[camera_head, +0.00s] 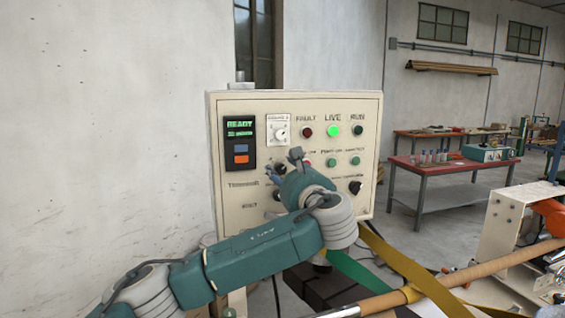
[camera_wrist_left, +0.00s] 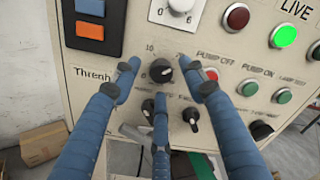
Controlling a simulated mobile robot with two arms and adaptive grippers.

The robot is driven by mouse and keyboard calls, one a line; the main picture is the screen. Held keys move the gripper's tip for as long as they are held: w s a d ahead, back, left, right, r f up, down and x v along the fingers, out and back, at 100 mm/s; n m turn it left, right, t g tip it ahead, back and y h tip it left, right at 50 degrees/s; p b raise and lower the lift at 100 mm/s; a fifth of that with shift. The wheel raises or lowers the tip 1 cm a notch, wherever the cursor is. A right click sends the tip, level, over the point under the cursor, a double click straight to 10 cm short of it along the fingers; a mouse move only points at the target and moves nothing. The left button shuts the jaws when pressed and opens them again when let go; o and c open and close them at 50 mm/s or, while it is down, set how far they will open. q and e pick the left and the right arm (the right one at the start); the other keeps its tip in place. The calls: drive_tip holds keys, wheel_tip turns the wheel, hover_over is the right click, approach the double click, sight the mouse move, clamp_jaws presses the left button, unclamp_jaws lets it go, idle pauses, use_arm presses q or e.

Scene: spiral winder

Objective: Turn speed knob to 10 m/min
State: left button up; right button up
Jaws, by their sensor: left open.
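A round black knob (camera_wrist_left: 161,70) with a scale around it, including a 10 at its upper left, sits on the cream control panel (camera_head: 293,96). Its label is partly hidden, so I cannot read for certain that it is the speed knob. My left gripper (camera_head: 281,170) is at the panel's front, its three blue fingers spread open. In the left wrist view the fingers of the left gripper (camera_wrist_left: 166,84) surround the black knob from left, right and below. I cannot tell whether any finger touches it. In the head view my arm hides this knob. My right gripper is out of view.
The panel also has a lit green LIVE lamp (camera_head: 333,130), a red FAULT lamp (camera_head: 307,132), a white dial (camera_head: 281,133) and a READY display (camera_head: 239,128). Two smaller black knobs lie below the black knob. A red-topped table (camera_head: 450,166) stands behind, right.

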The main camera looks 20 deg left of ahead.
use_arm(q)
drive_tip(key=shift+x, duration=0.85)
drive_tip(key=shift+f, duration=0.1)
clamp_jaws()
drive_tip(key=shift+f+n+b, duration=0.25)
drive_tip(key=shift+n+b, duration=0.25)
drive_tip(key=shift+b, duration=0.3)
drive_tip(key=n+b, duration=0.6)
drive_tip(key=b, duration=0.2)
drive_tip(key=shift+d+f+n, duration=0.1)
drive_tip(key=shift+n, duration=0.3)
drive_tip(key=n+b, duration=0.3)
drive_tip(key=n, duration=0.1)
drive_tip(key=shift+n, duration=0.3)
drive_tip(key=shift+n+b, duration=0.9)
drive_tip(key=shift+n, duration=0.3)
drive_tip(key=shift+r+n+b, duration=0.25)
drive_tip(key=shift+n+b, duration=0.25)
drive_tip(key=shift+n, duration=1)
